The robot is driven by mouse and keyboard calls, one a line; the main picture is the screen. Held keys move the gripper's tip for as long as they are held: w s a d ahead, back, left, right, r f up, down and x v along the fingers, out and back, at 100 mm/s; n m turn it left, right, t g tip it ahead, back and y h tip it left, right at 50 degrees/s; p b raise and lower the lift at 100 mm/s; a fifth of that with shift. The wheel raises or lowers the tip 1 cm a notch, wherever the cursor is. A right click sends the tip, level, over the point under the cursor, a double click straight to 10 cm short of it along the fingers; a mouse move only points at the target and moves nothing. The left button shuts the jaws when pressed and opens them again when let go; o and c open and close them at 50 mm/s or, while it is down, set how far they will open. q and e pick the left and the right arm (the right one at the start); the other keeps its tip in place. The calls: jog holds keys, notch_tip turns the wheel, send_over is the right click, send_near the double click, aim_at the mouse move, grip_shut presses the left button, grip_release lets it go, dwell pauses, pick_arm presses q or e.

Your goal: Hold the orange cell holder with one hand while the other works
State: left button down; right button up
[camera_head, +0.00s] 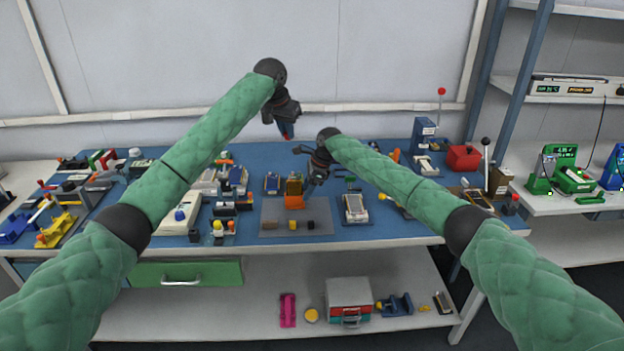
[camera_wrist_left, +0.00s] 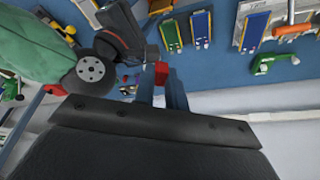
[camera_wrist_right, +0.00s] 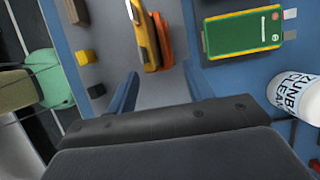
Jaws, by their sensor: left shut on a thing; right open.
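The orange cell holder (camera_head: 294,202) stands on a grey mat (camera_head: 268,210) with an amber, upright piece (camera_head: 294,185) in it. In the right wrist view the orange holder (camera_wrist_right: 162,40) lies beyond the fingertips, with a yellow slab (camera_wrist_right: 144,35) against it. My right gripper (camera_wrist_right: 160,84) is open and empty, close to the holder but apart from it; in the head view it is just right of the holder (camera_head: 309,186). My left gripper (camera_head: 287,134) is raised behind the holder, shut on a small red thing (camera_wrist_left: 161,73). What the red thing is, I cannot tell.
Small yellow and black blocks (camera_head: 293,225) lie at the mat's front. A green-and-yellow pouch cell (camera_wrist_right: 243,32) and a white bottle (camera_wrist_right: 297,97) are right of the holder in the right wrist view. A white device (camera_head: 355,208) stands right of the mat. Tools crowd the bench's left.

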aim_at(295, 200)
jog(key=shift+x, duration=1.4)
jog(key=c, duration=1.1)
jog(key=shift+o, duration=0.2)
jog(key=o, duration=1.1)
jog(key=shift+c, duration=0.2)
jog(key=shift+r, duration=0.1)
